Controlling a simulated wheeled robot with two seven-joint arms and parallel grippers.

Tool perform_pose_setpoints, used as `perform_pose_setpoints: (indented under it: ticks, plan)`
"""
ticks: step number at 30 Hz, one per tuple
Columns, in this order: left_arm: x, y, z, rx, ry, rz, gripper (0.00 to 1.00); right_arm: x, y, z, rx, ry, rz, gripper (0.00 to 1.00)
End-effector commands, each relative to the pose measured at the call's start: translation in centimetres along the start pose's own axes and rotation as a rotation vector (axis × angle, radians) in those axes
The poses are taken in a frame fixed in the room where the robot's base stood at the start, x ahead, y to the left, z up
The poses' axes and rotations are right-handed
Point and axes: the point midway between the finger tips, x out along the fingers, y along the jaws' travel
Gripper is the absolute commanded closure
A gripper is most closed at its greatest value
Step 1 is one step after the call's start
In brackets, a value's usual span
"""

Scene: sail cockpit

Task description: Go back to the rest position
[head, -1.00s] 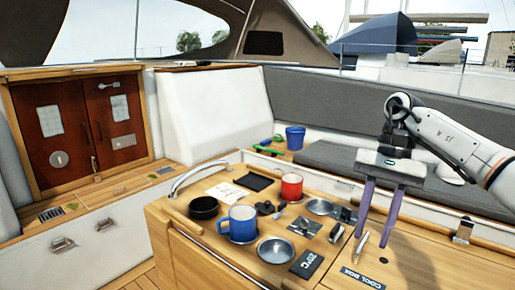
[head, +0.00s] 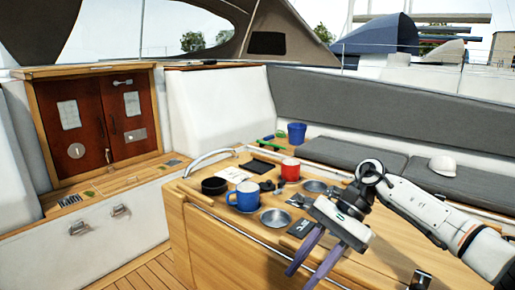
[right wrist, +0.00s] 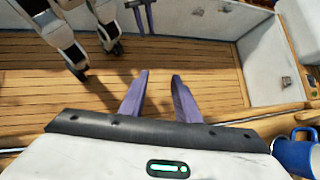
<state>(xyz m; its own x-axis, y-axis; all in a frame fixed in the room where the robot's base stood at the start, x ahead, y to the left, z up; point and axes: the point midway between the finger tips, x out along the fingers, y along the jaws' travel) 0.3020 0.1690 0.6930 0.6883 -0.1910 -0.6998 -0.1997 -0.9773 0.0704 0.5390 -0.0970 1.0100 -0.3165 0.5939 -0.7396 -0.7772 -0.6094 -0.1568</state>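My right gripper (head: 304,278) hangs in front of the galley counter's near edge, fingers pointing down, apart and with nothing between them. In the right wrist view its two purple fingers (right wrist: 160,76) are spread above the wooden floor. My left gripper (right wrist: 146,35) shows at the top of the right wrist view, over the floor; its purple fingers look apart and empty. It is outside the head view.
The wooden counter (head: 215,240) holds a blue mug (head: 245,196), a red mug (head: 290,169), a black bowl (head: 214,186) and metal dishes. A metal rail runs along its edge. A white cap (head: 443,165) lies on the grey bench.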

Motion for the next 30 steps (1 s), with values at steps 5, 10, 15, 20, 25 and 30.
perform_pose_setpoints:
  ticks: [5,10,15,20,25,30]
  plan:
    - [-0.1,0.1,0.5,-0.002,-0.010,0.001,0.69,9.1,-2.8,4.8,0.230,-0.345,-0.169,0.71]
    - [-0.1,0.1,0.7,-0.002,-0.013,0.001,0.69,13.0,-5.4,9.5,0.628,-0.781,-0.323,0.71]
    - [-0.2,0.2,1.0,-0.003,-0.019,0.002,0.69,13.0,-6.5,9.4,1.137,-1.242,-0.399,0.71]
    - [-0.2,0.2,1.0,-0.003,-0.019,0.002,0.69,12.8,-4.6,4.2,1.679,-1.692,-0.401,0.71]
    - [-0.2,0.2,1.0,-0.003,-0.020,0.003,0.69,15.3,2.3,-4.0,-2.239,2.151,0.336,0.71]
    - [-0.2,0.2,1.0,-0.003,-0.020,0.003,0.69,20.1,12.7,-10.0,-1.773,1.696,0.159,0.71]
